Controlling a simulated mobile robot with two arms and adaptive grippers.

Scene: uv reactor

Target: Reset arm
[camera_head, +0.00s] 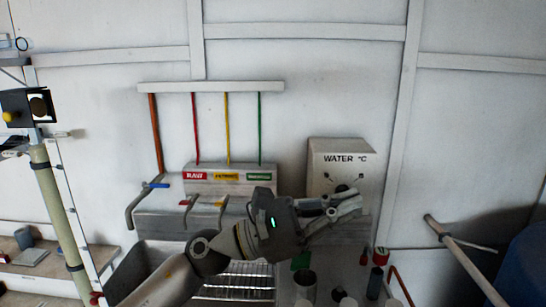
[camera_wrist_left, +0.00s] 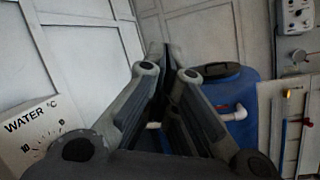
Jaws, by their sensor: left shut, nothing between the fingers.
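My left gripper (camera_head: 345,208) is in the middle of the head view, its arm coming up from the lower left. It points right, in front of the lower part of the water temperature box (camera_head: 341,160). In the left wrist view the fingers (camera_wrist_left: 165,62) are together with nothing between them. The water box also shows at the left edge of that view (camera_wrist_left: 32,125). I cannot tell whether the gripper touches the box. My right gripper does not show in either view.
Labelled taps (camera_head: 228,178) with coloured pipes stand behind a metal sink (camera_head: 135,262). Bottles and cups (camera_head: 305,284) stand below the gripper. A pipe (camera_head: 462,255) slants at the right. A blue barrel (camera_head: 525,268) is at the right edge and also in the wrist view (camera_wrist_left: 238,92).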

